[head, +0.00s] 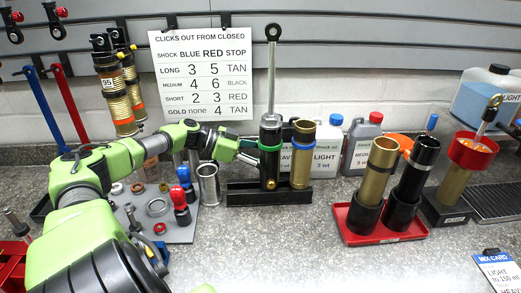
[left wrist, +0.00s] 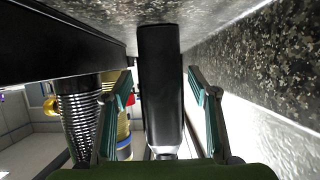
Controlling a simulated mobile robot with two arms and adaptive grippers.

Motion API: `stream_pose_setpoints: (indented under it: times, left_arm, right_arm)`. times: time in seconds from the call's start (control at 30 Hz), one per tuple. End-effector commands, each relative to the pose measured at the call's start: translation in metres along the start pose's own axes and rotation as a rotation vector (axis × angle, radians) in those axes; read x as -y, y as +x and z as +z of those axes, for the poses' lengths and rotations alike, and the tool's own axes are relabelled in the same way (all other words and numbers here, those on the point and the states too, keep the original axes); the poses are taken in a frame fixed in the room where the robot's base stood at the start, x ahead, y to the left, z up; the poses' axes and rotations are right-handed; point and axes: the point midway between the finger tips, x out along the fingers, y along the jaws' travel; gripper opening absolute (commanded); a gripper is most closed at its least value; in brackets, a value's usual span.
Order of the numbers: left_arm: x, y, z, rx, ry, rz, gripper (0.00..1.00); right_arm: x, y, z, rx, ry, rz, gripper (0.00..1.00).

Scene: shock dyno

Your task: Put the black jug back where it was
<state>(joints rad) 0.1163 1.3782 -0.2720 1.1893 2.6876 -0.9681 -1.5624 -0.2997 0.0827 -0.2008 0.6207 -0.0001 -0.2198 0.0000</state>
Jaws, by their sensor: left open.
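The black jug (left wrist: 160,85) stands on the counter behind the black shock stand, between the stand and the wall. In the head view only part of its white label, ending in "AVY" (head: 285,159), shows between the cylinders; the rest is hidden. My left gripper (head: 246,150) reaches in from the left at the stand, its tips partly hidden behind the cylinder with the long rod. In the left wrist view, its fingers (left wrist: 163,112) are open, one on each side of the jug, with gaps visible. My right gripper is not in view.
The stand (head: 243,194) holds two cylinders close in front of the jug. A white jug (head: 325,150) and a grey jug (head: 362,148) stand to the right. A red tray (head: 382,234) holds two more cylinders.

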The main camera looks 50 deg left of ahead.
Motion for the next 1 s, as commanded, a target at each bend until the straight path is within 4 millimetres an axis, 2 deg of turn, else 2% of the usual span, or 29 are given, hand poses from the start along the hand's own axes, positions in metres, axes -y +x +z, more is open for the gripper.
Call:
stream_pose_setpoints:
  times: [0.2,0.4,1.0]
  left_arm:
    - [0.000,-0.022,0.000,0.004,-0.001,0.001,0.54]
    - [-0.001,-0.031,-0.001,0.002,0.001,0.002,0.54]
    - [0.000,-0.034,-0.002,-0.001,0.002,0.001,0.54]
  right_arm:
    - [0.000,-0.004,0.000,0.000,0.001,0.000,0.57]
    - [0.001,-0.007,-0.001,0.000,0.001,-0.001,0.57]
    - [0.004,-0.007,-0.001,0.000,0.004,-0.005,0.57]
